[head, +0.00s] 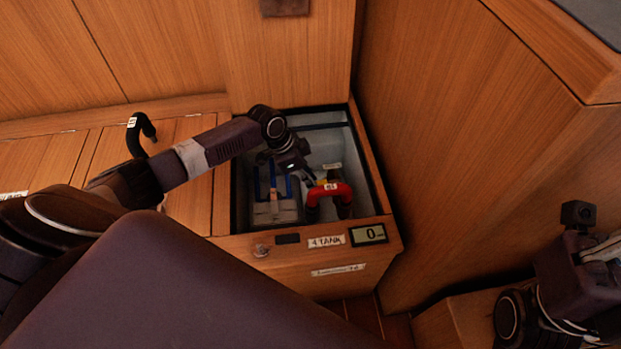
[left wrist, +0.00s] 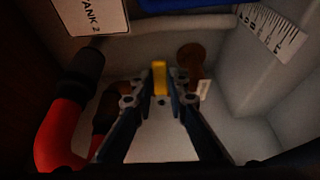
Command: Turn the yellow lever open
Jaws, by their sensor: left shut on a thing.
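The yellow lever (left wrist: 159,78) shows in the left wrist view between the fingertips of my left gripper (left wrist: 161,88), which is shut on it. In the head view, my left gripper (head: 306,176) reaches down into the open locker, beside the red pipe. A small yellow part (head: 321,183) shows there next to the fingers. The lever's lower part and pivot are hidden by the fingers. My right arm shows at the lower right of the head view, but I cannot make out its fingers.
The locker's wooden front edge (head: 226,243) and walls closely surround my left arm. A red pipe (head: 341,190) with black ends stands right of the gripper. A grey box (head: 275,213) with blue straps sits to its left. A display (head: 369,234) reads 0.

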